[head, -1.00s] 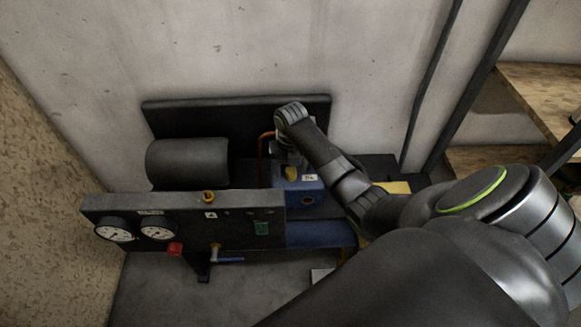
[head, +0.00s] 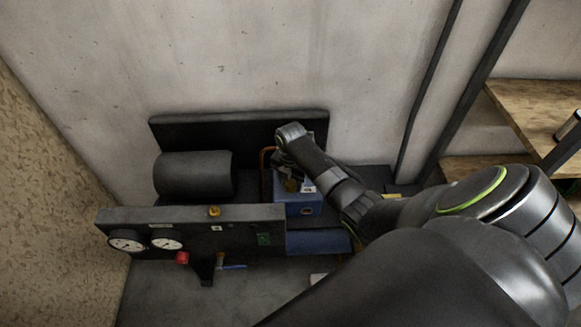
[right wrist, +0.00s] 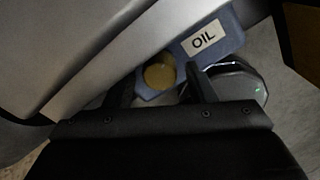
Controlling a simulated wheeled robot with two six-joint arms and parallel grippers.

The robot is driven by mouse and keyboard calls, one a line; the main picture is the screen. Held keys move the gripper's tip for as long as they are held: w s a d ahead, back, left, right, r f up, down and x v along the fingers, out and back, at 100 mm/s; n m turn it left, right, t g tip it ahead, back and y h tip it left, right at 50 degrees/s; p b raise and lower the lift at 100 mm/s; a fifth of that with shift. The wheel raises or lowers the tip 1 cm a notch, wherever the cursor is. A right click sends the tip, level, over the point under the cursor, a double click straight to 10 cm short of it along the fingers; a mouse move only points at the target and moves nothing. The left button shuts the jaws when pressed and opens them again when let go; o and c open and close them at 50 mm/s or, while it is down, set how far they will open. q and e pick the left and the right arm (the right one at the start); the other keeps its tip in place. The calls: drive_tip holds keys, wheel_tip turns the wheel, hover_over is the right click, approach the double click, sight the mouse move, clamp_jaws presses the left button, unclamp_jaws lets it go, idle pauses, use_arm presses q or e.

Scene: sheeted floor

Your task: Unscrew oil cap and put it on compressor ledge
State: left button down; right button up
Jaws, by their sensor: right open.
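The yellow oil cap (head: 291,186) sits on the blue block (head: 299,209) of the compressor. In the right wrist view the round cap (right wrist: 160,76) shows next to the white "OIL" label (right wrist: 203,40). My right gripper (right wrist: 163,88) is open, with one finger on each side of the cap in that view. I cannot tell whether the fingers touch it. In the head view my right wrist comes down over the blue block and the fingertips are mostly hidden. A grey front panel (head: 190,216) with a flat top edge stands before the compressor. My left gripper is out of view.
The panel carries two gauges (head: 126,241) and a red knob (head: 182,258). A dark cylinder (head: 194,174) lies left of the block, before a dark back plate (head: 240,127) at the wall. Wooden shelves (head: 545,110) stand at the right.

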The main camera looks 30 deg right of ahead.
drive_tip(key=m+p, duration=0.1)
drive_tip(key=m, duration=0.1)
drive_tip(key=m+p, duration=0.2)
drive_tip(key=m, duration=0.1)
drive_tip(key=shift+r+m, duration=0.2)
drive_tip(key=shift+m, duration=0.1)
drive_tip(key=m+p, duration=0.2)
drive_tip(key=m, duration=0.3)
drive_tip(key=shift+m, duration=0.4)
drive_tip(key=m+p, duration=0.2)
drive_tip(key=m, duration=0.3)
drive_tip(key=shift+m, duration=0.3)
drive_tip(key=m, duration=0.3)
drive_tip(key=shift+f+p, duration=0.1)
drive_tip(key=shift+p, duration=0.3)
drive_tip(key=shift+m, duration=1.2)
drive_tip(key=shift+f, duration=0.1)
drive_tip(key=shift+c, duration=0.4)
